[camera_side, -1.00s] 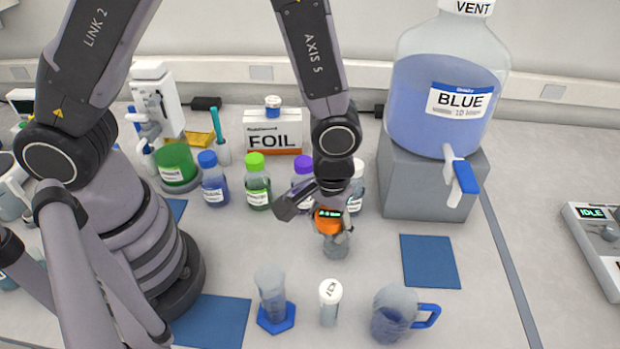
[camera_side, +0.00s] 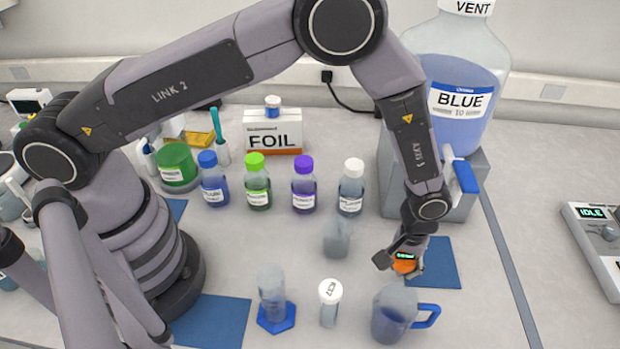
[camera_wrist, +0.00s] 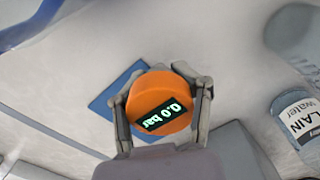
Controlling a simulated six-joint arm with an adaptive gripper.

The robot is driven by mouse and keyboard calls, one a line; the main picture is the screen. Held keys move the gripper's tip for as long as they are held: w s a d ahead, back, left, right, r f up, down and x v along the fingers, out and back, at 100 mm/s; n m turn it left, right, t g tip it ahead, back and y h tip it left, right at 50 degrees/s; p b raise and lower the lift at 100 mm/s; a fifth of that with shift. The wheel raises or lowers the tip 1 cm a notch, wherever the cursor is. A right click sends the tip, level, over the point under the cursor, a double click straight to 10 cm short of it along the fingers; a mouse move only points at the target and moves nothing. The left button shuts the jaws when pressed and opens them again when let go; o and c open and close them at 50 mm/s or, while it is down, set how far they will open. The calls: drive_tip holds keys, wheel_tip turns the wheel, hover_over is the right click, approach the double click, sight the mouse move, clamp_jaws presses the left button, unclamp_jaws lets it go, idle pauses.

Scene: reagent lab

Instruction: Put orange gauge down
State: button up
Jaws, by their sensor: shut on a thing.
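The orange gauge (camera_wrist: 160,100) is a round orange body with a dark display reading 0.0 bar in the wrist view. My gripper (camera_wrist: 162,108) is shut on it, one finger on each side. In the side view the gauge (camera_side: 404,265) hangs in my gripper (camera_side: 408,258) near the left edge of the right blue mat (camera_side: 442,262). The mat also shows behind the gauge in the wrist view (camera_wrist: 104,102). I cannot tell how far the gauge is above the surface.
A jug with a blue handle (camera_side: 392,315) stands just in front of the gauge. A clear beaker (camera_side: 337,238) is to the left, with capped bottles (camera_side: 304,188) behind. The blue carboy (camera_side: 440,105) stands on a grey block (camera_side: 470,200) behind the mat.

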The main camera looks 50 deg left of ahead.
drive_tip(key=shift+f, duration=0.65)
drive_tip(key=shift+f, duration=0.1)
drive_tip(key=o, duration=1.3)
